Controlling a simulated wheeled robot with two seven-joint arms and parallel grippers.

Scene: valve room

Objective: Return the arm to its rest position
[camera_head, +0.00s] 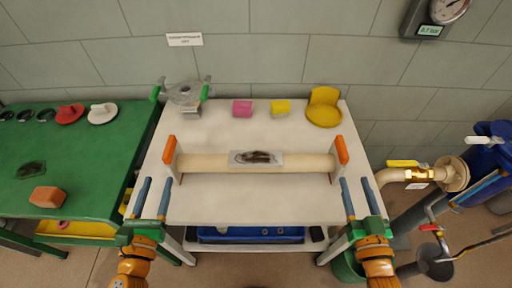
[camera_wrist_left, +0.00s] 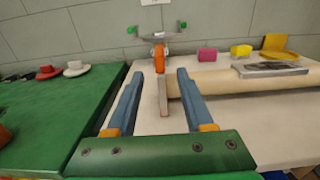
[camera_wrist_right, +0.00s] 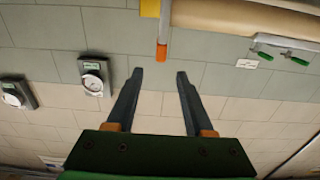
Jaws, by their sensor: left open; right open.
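My left gripper (camera_head: 153,198) is open and empty at the front left of the white table (camera_head: 250,205). In the left wrist view its two blue fingers (camera_wrist_left: 157,88) stand apart, with the orange-tipped left bracket (camera_wrist_left: 160,65) showing between and beyond them. My right gripper (camera_head: 359,198) is open and empty at the table's front right corner. In the right wrist view its fingers (camera_wrist_right: 158,80) are apart with only wall between them. A beige pipe (camera_head: 205,162) lies across the table between two orange-tipped brackets, with a grey plate (camera_head: 238,158) bearing a dark patch on it.
A green table (camera_head: 85,150) with a brick-coloured block (camera_head: 46,197) stands at left. Pink (camera_head: 242,108) and yellow (camera_head: 280,107) blocks, a yellow holder (camera_head: 324,108) and a green-handled clamp (camera_head: 184,94) sit at the back. Pipes with a yellow-handled valve (camera_head: 403,163) stand at right.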

